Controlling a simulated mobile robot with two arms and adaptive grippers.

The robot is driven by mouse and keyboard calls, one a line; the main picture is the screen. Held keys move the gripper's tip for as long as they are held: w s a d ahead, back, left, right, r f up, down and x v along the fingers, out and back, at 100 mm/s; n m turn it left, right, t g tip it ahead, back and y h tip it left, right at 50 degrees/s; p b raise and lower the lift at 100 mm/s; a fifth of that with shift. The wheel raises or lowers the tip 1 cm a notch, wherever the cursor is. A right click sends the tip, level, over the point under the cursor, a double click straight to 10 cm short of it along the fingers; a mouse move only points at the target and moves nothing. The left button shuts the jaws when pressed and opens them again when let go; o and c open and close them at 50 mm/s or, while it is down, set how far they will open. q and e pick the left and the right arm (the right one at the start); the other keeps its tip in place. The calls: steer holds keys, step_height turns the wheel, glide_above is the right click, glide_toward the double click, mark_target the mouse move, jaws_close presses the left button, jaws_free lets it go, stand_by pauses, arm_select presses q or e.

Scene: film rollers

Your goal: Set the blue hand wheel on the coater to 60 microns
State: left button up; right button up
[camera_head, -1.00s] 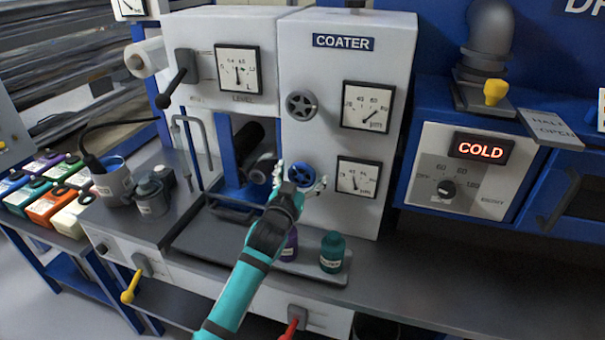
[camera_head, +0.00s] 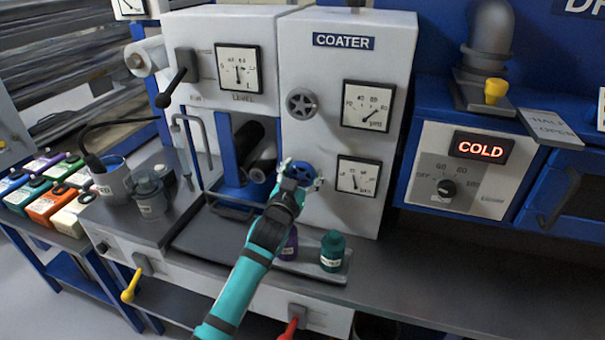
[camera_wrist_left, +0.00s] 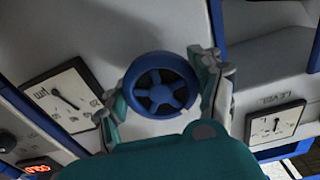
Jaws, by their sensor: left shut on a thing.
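The blue hand wheel (camera_head: 300,171) sits on the white front of the coater (camera_head: 345,20), beside the lower dial (camera_head: 358,177). That dial's needle points up, leaning a little left; its numbers are too small to read. My left gripper (camera_head: 302,173) is shut on the wheel, one finger on each side of the rim. In the left wrist view the wheel (camera_wrist_left: 160,85) shows face-on between the fingers of my gripper (camera_wrist_left: 161,88). A dial with a slanted needle (camera_wrist_left: 62,96) lies to its left there. My right gripper is not in view.
A teal bottle (camera_head: 332,251) and a purple bottle (camera_head: 289,244) stand below, close to my left arm. A dark roller (camera_head: 243,143) lies in the opening to the left. The counter at right is clear.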

arm_select(q)
steer(key=shift+m, duration=0.4)
steer(key=m+p, duration=0.1)
steer(key=m, duration=0.3)
steer(key=shift+m, duration=0.3)
steer(key=m+p, duration=0.1)
steer(key=m, duration=0.5)
steer(key=shift+a, duration=0.1)
steer(key=shift+m, duration=0.3)
steer(key=o, duration=1.2)
